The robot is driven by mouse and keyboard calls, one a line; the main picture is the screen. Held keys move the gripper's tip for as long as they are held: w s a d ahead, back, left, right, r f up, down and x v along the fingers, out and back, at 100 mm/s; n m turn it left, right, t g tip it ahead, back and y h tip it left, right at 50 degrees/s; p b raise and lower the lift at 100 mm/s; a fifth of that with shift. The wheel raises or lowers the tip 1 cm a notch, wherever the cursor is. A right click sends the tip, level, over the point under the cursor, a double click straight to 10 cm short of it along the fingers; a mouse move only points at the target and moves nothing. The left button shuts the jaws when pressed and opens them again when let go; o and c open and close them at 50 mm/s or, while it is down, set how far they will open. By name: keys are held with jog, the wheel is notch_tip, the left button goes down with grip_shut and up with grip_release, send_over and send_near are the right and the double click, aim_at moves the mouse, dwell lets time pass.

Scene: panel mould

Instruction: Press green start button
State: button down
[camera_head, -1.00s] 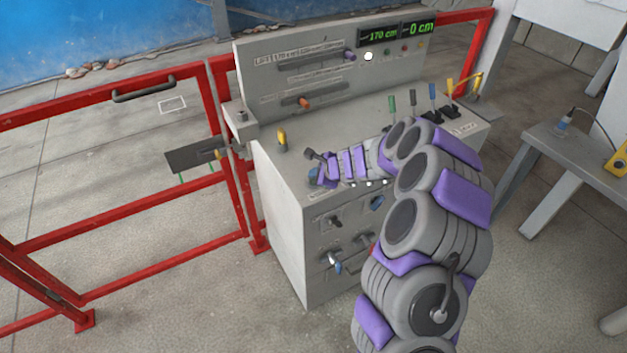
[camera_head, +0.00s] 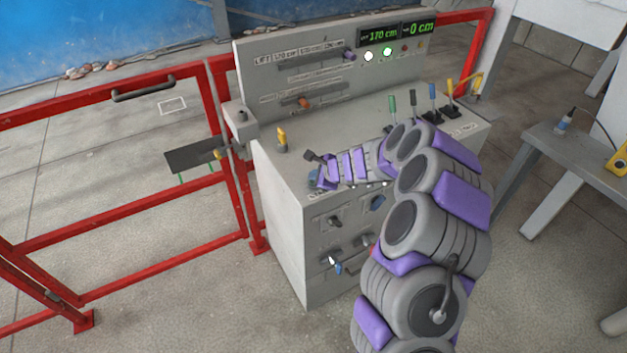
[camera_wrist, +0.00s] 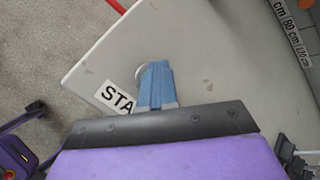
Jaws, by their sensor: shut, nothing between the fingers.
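The grey control console (camera_head: 276,185) stands in the middle of the head view. My gripper (camera_head: 314,179) points down at the front left edge of its top. In the wrist view my gripper (camera_wrist: 155,84) is shut, its blue fingers together and empty. They are over a round metallic rim (camera_wrist: 139,74) beside a white label (camera_wrist: 116,97) that reads "STA". The green start button itself is hidden behind the fingers. A green lamp (camera_head: 387,51) is lit on the back panel, next to a lit white lamp (camera_head: 368,56).
Several levers with coloured handles, such as a green one (camera_head: 392,104), stand at the right of the console top. A yellow-topped switch (camera_head: 282,139) stands at the left. A red gate (camera_head: 120,195) is on the left. A grey table (camera_head: 570,150) is on the right.

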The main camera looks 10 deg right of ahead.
jog(key=shift+r+p, duration=0.9)
notch_tip(320, 180, up, 5)
jog(key=p, duration=0.4)
jog(key=shift+p, duration=0.3)
dwell(0.6)
